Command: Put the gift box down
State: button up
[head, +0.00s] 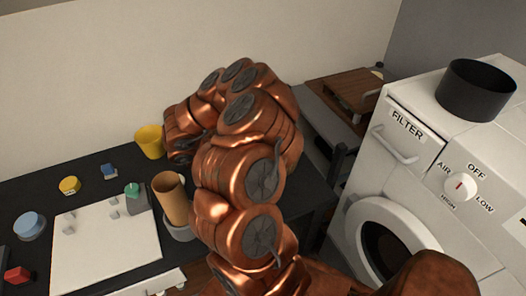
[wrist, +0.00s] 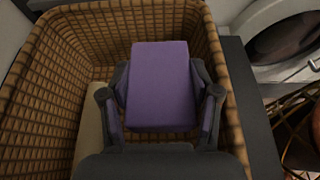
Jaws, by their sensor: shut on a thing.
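The gift box is a purple block (wrist: 162,85) in the wrist view. My gripper (wrist: 162,100) is shut on it, with one dark finger on each side. The box is over or inside a brown woven basket (wrist: 50,100), whose walls rise around it. I cannot tell whether the box touches the basket's floor. In the head view my copper arm hides the gripper, the box and most of the basket.
A pale item (wrist: 88,135) lies in the basket, left of my gripper. A dark table (head: 30,190) holds a white board (head: 105,245), a yellow cup (head: 150,142) and a brown cylinder (head: 171,200). A white washer-like machine (head: 410,165) with a black pot (head: 476,90) stands right.

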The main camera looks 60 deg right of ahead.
jog(key=shift+f, duration=0.45)
jog(key=shift+f+b, duration=0.65)
jog(key=shift+b, duration=0.1)
jog(key=o, duration=1)
jog(key=shift+c, duration=0.2)
jog(key=shift+r, duration=0.15)
